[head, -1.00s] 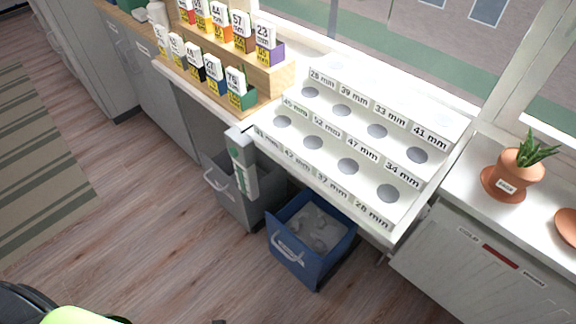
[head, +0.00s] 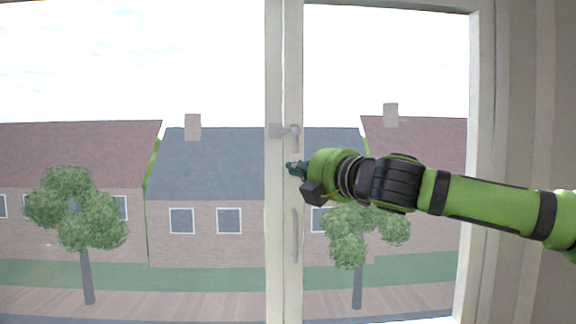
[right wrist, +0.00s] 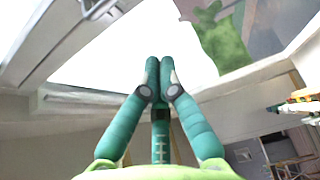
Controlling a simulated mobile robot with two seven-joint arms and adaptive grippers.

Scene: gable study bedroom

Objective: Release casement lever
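The casement lever (head: 285,130) is a small pale grey fitting on the white middle post of the window in the head view. It lies across the post, with a short part at its right end. My right gripper (head: 292,168) is just below the lever, in front of the post, and apart from it in the picture. In the right wrist view the teal fingers of my right gripper (right wrist: 160,64) meet at their tips, with nothing seen between them. A pale handle-like fitting (right wrist: 100,10) shows at the top left there. My left gripper is not in view.
A long vertical pull (head: 295,235) runs down the post below my right gripper. The white window post (head: 275,285) divides two panes. Houses and trees are outside the glass. Colored items (right wrist: 300,106) stand at the right in the right wrist view.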

